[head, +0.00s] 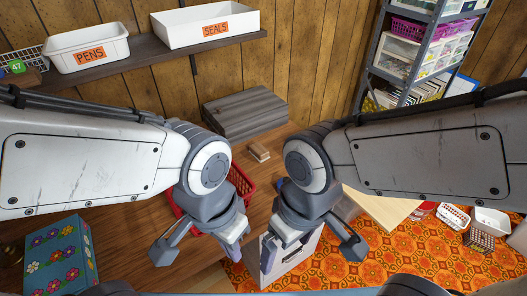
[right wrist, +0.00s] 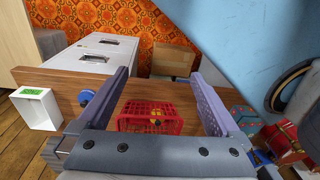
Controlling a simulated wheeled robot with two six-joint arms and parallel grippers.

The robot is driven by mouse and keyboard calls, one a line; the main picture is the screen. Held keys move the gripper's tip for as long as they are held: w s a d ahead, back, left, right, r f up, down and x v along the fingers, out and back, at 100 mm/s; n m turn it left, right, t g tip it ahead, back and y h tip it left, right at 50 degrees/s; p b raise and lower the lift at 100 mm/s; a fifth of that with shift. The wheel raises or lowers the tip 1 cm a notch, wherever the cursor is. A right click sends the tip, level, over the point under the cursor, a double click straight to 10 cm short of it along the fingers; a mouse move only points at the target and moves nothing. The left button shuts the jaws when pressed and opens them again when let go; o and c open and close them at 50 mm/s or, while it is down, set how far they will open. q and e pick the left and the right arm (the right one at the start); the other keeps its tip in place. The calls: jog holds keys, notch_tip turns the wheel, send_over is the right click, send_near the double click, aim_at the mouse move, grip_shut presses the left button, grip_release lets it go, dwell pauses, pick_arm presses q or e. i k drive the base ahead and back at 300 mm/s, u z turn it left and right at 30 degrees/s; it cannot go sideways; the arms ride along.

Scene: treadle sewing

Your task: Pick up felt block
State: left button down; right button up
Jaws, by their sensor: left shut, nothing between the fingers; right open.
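A small brown block (head: 259,152), which looks like the felt block, lies on the wooden table (head: 262,185) near the middle of the head view, beyond my grippers. My left gripper (head: 203,247) is shut and empty, below and left of the block in the picture. My right gripper (head: 310,248) is open and empty, below and right of it. In the right wrist view the spread fingers of my right gripper (right wrist: 160,78) have nothing between them. I cannot make out the block in that view.
A red basket (right wrist: 135,122) sits on the table, partly hidden behind my left gripper in the head view. A grey wooden box (head: 245,115) stands behind the block. A flowered blue box (head: 60,257) is at lower left. A white cabinet (right wrist: 100,55) stands beyond the table.

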aim_at(258, 150)
jog(key=z, duration=2.1)
jog(key=i, duration=1.8)
jog(key=u, duration=3.75)
jog(key=i, duration=0.5)
jog(key=z, duration=0.05)
